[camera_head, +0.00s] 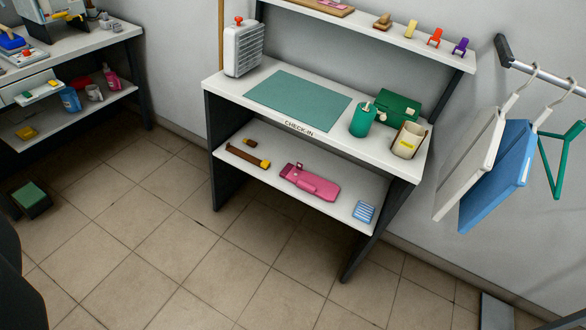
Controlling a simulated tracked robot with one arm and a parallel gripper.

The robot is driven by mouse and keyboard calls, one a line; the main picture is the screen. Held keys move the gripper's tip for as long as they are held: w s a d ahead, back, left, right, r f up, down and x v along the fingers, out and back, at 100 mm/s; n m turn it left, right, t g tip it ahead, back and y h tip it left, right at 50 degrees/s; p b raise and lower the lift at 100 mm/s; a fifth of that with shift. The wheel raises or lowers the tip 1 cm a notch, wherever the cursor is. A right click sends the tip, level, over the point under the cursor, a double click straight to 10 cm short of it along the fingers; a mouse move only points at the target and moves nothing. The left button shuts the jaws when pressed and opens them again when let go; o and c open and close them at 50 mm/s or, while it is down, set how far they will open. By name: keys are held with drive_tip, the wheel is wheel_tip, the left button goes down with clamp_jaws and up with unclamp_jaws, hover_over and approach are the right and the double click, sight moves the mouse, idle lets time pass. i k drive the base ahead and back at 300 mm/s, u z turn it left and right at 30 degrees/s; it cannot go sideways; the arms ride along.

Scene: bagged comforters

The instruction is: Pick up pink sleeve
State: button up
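The pink sleeve (312,184) lies flat on the lower shelf (330,212) of the check-in desk, near the middle. It is long and pink, with a narrower part toward its upper left end. The desk's top is above and behind it, and nothing covers the sleeve in this view. My gripper is not in view, so its opening and its place relative to the sleeve do not show.
A brown roller-like tool (246,156) lies left of the sleeve and a blue striped item (364,212) right. Desk legs bound the shelf. Bagged comforters (497,175) hang at right. A workbench (75,48) stands at left. The tiled floor in front is clear.

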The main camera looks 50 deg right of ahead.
sight(328, 192)
drive_tip(key=i, duration=2.25)
drive_tip(key=z, duration=3.4)
drive_tip(key=k, duration=0.65)
drive_tip(key=u, duration=0.55)
